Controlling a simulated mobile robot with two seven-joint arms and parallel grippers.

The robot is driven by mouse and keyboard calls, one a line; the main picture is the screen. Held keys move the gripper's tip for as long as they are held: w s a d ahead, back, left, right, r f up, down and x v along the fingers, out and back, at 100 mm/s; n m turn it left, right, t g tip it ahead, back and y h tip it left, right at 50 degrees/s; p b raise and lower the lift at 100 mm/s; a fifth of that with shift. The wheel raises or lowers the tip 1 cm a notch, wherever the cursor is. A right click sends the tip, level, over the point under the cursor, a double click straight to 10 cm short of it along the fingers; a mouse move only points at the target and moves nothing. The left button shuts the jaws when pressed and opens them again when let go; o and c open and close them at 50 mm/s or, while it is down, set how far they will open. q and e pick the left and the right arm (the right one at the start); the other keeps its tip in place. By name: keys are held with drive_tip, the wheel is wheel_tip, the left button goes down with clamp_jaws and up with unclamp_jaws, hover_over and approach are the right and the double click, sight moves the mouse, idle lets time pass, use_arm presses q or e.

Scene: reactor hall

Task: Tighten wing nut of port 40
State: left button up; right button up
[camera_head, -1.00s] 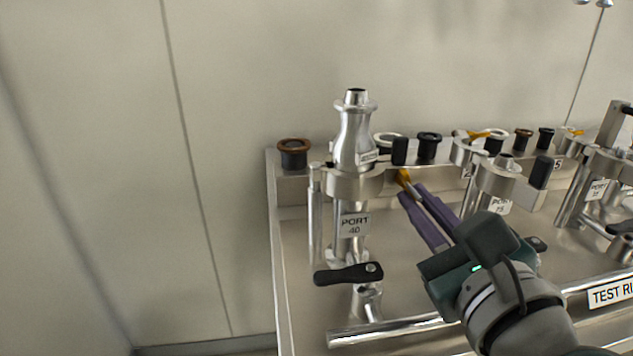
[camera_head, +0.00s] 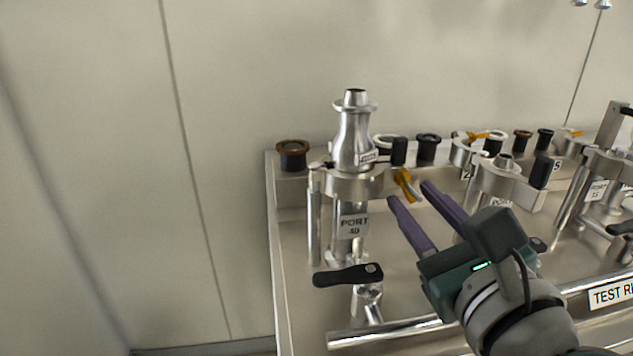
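Port 40 (camera_head: 354,225) is an upright steel tube with a label, at the left of the test rig. A steel clamp (camera_head: 350,182) sits around its top, under a bottle-shaped steel fitting (camera_head: 355,130). The yellow wing nut (camera_head: 405,185) is at the right side of this clamp. My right gripper (camera_head: 410,192) points up and left at the wing nut. Its two purple fingers are apart, with the fingertips close to the wing nut. Whether a finger touches it, I cannot tell. My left gripper is not in view.
A black-handled valve lever (camera_head: 348,275) sticks out low in front of port 40. Another clamped port (camera_head: 497,180) stands to the right, close to my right gripper. A steel rail (camera_head: 395,332) runs along the front. Several caps and rings line the back ledge.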

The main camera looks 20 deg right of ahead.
drive_tip(key=shift+s, duration=0.25)
drive_tip(key=b+v, duration=0.2)
drive_tip(key=v, duration=0.7)
drive_tip(key=shift+s+b, duration=0.25)
drive_tip(key=shift+b, duration=0.15)
